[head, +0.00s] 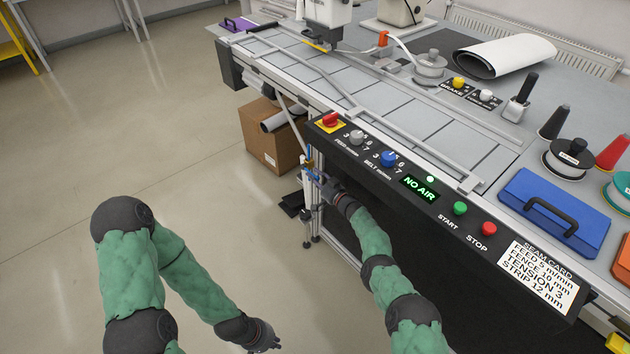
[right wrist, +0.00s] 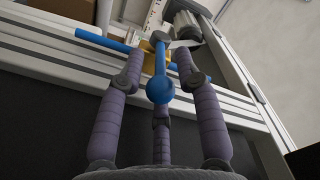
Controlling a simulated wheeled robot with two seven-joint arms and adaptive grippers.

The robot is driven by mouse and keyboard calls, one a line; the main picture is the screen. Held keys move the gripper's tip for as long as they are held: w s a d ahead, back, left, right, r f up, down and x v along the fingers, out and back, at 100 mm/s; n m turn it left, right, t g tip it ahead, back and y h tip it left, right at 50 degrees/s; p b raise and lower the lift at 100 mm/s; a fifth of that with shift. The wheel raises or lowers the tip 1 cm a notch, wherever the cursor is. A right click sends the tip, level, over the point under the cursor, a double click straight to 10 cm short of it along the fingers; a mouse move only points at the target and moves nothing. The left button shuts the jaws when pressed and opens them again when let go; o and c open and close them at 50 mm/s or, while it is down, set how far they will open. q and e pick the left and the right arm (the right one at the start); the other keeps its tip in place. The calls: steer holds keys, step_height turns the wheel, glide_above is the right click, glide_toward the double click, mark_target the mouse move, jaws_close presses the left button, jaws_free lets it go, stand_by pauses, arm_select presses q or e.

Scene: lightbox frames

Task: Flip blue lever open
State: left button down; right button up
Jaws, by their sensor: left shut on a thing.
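The blue lever (right wrist: 160,72) with a round ball end sits on a brass valve in the right wrist view. It points from the valve toward the camera, crosswise to a blue pipe (right wrist: 100,39). My right gripper (right wrist: 160,58) is open, with fingers on both sides of the lever and gaps visible. In the head view, my right gripper (head: 328,188) is at the valve below the table's front edge, and the lever is mostly hidden there. My left gripper (head: 270,343) is low over bare floor, closed; what it holds cannot be made out.
The black control panel (head: 480,262) overhangs above the valve, with knobs, buttons and a display (head: 419,187) reading NO AIR. A cardboard box (head: 262,138) stands under the table. Table legs and frame are close to my right gripper. The floor (head: 60,200) at left is clear.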

steer(key=shift+c, duration=0.3)
jaws_close()
steer(key=r+g+h+p, duration=0.1)
steer(key=p, duration=0.2)
steer(key=shift+w+r, duration=0.15)
steer(key=shift+r, duration=0.25)
steer(key=shift+a+r+g+h+p, duration=0.1)
steer(key=shift+g+h+p, duration=0.3)
steer(key=shift+g, duration=0.3)
steer(key=shift+o, duration=0.3)
jaws_free()
steer(key=shift+f, duration=0.2)
